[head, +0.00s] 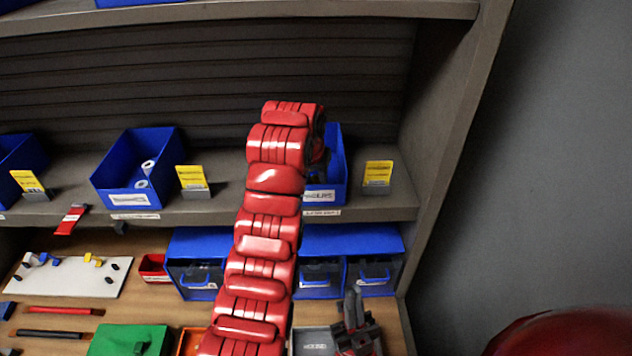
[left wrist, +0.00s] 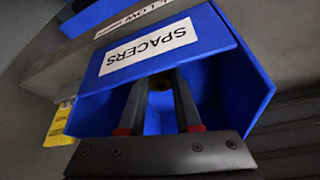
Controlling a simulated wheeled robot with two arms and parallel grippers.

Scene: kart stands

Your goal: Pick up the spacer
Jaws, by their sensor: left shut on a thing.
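The blue bin labelled SPACERS (left wrist: 240,75) fills much of the left wrist view. My left gripper (left wrist: 160,88) reaches into it, its two dark fingers shut on a small, dark yellowish piece, the spacer (left wrist: 160,84), between the tips. The piece is dim and partly hidden by the fingers. In the head view the same bin (head: 336,165) stands on the shelf, largely covered by my red left arm, which also hides the left gripper. My right gripper (head: 354,308) is low, in front of the lower drawers; its finger gap is unclear.
Another blue bin (head: 112,184) with white cylinders stands left on the shelf (head: 225,207). Yellow cards (head: 378,173) stand beside the bins. Below are a blue drawer unit (head: 378,240), a white board (head: 60,275) and a green block (head: 110,340). The shelf's side post (head: 440,140) bounds the right.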

